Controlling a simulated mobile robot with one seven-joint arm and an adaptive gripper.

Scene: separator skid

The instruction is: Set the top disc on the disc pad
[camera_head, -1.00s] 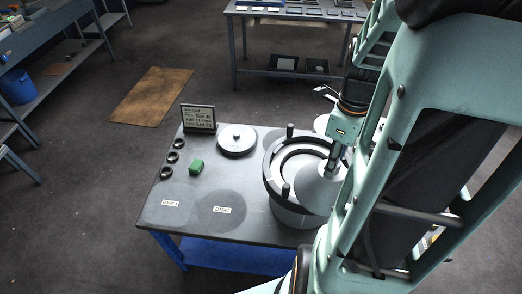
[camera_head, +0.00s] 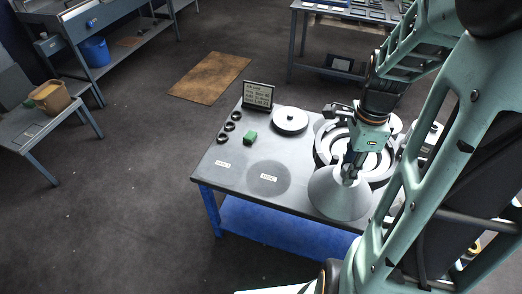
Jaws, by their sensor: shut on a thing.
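The top disc (camera_head: 338,197) is a grey metal cone, wide at the bottom and narrow at the top. My gripper (camera_head: 350,174) is shut on its narrow top and holds it roughly upright. The disc hides the near part of the round separator bowl (camera_head: 322,150); I cannot tell its height above the table.
The table (camera_head: 220,178) also carries a round lid (camera_head: 290,120), a green block (camera_head: 250,138), several black rings (camera_head: 229,127) and a small sign (camera_head: 258,95). A second dark labelled pad (camera_head: 221,165) lies left of the disc pad. My arm covers the right side.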

